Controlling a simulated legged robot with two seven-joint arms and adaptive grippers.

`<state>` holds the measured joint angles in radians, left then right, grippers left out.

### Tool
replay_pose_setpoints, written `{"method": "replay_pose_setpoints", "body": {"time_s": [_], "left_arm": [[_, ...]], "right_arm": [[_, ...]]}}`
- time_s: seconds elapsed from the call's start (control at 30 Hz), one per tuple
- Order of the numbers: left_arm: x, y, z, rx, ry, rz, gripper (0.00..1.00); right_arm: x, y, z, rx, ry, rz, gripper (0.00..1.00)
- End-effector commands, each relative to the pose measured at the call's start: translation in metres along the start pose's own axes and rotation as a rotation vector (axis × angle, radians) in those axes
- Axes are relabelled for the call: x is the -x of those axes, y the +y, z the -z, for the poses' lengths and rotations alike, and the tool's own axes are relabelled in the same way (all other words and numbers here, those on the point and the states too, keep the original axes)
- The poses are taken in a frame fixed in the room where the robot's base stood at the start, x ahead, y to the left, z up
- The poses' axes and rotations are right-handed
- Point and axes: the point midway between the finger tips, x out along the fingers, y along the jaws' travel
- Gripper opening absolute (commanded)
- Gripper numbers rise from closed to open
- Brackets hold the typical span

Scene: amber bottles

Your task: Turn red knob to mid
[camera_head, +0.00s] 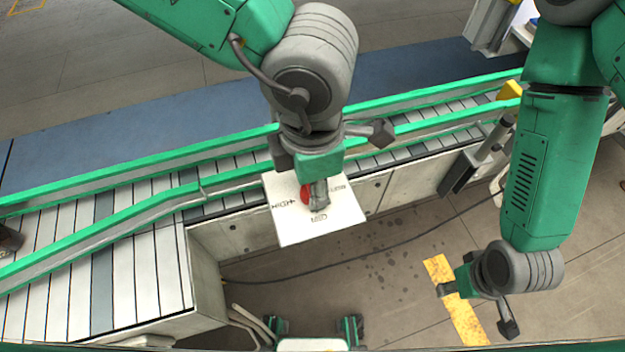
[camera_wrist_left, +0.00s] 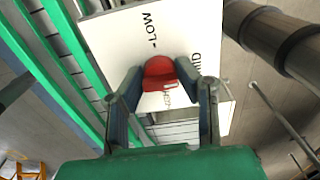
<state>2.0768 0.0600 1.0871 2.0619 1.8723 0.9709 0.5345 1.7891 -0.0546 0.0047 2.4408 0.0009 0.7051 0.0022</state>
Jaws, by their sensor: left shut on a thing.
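The red knob (camera_head: 306,193) sits on a white panel (camera_head: 290,228) on the side of the conveyor. The panel reads HIGH at the left, MID at the near edge and a partly covered word at the right. My left gripper (camera_head: 318,195) points down at the knob and hides part of it. In the left wrist view the red knob (camera_wrist_left: 160,70) lies between the two fingers (camera_wrist_left: 166,100), which are shut on it. LOW is above it and MID to its right; a small pale mark shows on its lower right. My right gripper (camera_head: 446,290) hangs away from the panel; its finger opening is unclear.
The conveyor (camera_head: 130,235) with green rails runs across behind the panel. A dark cable (camera_head: 390,246) lies on the floor in front. A yellow floor strip (camera_head: 450,290) lies beneath my right gripper. The floor between the grippers is otherwise open.

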Motion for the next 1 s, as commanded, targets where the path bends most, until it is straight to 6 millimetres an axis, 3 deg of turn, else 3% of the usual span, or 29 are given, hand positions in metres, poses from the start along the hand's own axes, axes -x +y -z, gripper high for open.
{"method": "replay_pose_setpoints", "body": {"time_s": [0.43,0.47,0.5,0.53,0.87,1.0], "left_arm": [[-0.002,0.0,0.001,-0.01,0.005,0.001,0.0],[-0.002,0.0,0.001,-0.01,0.005,0.001,0.32],[-0.002,0.0,0.001,-0.01,0.005,0.001,0.46],[-0.002,0.0,0.001,-0.01,0.005,0.001,0.49],[0.002,0.0,0.0,-0.009,0.001,-0.001,0.49],[0.016,0.001,0.0,-0.007,-0.001,-0.003,0.49]], "right_arm": [[0.0,0.0,0.0,0.0,0.0,0.0,0.4],[0.0,0.0,0.0,0.0,0.0,0.0,0.4],[0.0,0.0,0.0,0.0,0.0,0.0,0.4],[0.0,0.0,0.0,0.0,0.0,0.0,0.4],[0.001,0.0,-0.002,0.0,0.002,0.0,0.4],[0.001,0.0,-0.003,0.0,0.002,0.0,0.4]]}}
